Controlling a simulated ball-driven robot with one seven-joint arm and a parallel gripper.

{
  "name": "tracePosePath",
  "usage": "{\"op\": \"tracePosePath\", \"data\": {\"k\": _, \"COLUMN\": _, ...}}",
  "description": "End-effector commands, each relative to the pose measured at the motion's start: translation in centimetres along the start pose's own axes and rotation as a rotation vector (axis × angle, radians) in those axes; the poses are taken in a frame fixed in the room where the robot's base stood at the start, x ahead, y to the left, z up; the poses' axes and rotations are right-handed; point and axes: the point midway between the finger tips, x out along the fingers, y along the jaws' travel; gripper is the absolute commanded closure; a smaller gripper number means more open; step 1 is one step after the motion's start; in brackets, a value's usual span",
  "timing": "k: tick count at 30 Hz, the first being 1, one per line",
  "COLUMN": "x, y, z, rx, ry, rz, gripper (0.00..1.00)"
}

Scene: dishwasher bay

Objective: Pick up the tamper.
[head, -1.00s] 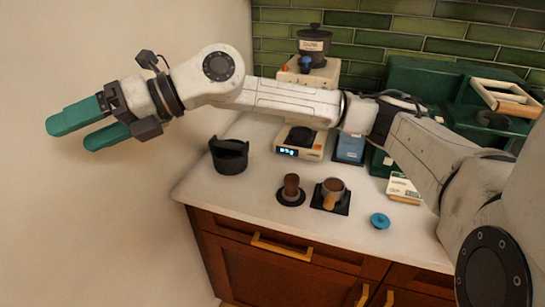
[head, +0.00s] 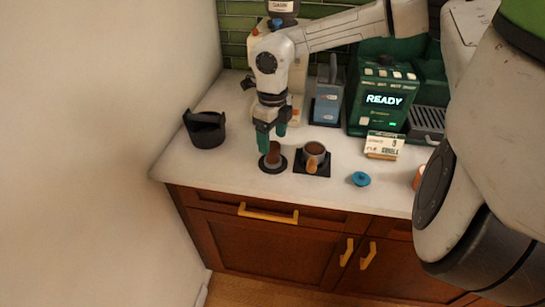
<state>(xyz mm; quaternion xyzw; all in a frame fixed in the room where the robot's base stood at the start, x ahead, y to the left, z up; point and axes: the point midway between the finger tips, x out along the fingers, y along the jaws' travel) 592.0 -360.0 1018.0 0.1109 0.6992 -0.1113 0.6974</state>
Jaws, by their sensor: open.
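The tamper (head: 273,157), with a brown wooden top, stands upright on a round black mat (head: 265,168) on the white counter. My gripper (head: 272,142) points down right over it, with its two green fingers open. The left finger overlaps the tamper's left edge in the picture, and the right finger ends near its top right. I cannot tell whether either finger touches it. Part of the tamper's left side is hidden by the finger.
A portafilter (head: 314,151) with a wooden handle sits on a black square mat just right of the tamper. A black knock bin (head: 206,129) stands at left, a blue lid (head: 360,179) at right. The green espresso machine (head: 381,106) is behind. The counter's front strip is clear.

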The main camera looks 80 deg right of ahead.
Motion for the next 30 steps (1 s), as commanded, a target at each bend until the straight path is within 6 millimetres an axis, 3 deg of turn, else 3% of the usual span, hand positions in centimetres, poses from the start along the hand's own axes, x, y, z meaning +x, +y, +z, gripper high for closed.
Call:
{"op": "tracePosePath", "data": {"k": 5, "x": 1.0, "y": 0.0, "z": 0.1, "rx": 0.000, "ry": -0.001, "rz": 0.002, "gripper": 0.26}}
{"op": "tracePosePath", "data": {"k": 15, "x": 5.3, "y": -0.2, "z": 0.1, "rx": 0.000, "ry": -0.002, "rz": 0.003, "gripper": 0.26}}
{"op": "tracePosePath", "data": {"k": 23, "x": 5.6, "y": -0.2, "z": 0.1, "rx": -0.001, "ry": -0.002, "rz": 0.001, "gripper": 0.26}}
{"op": "tracePosePath", "data": {"k": 30, "x": 5.6, "y": -0.2, "z": 0.1, "rx": -0.001, "ry": -0.002, "rz": 0.001, "gripper": 0.48}}
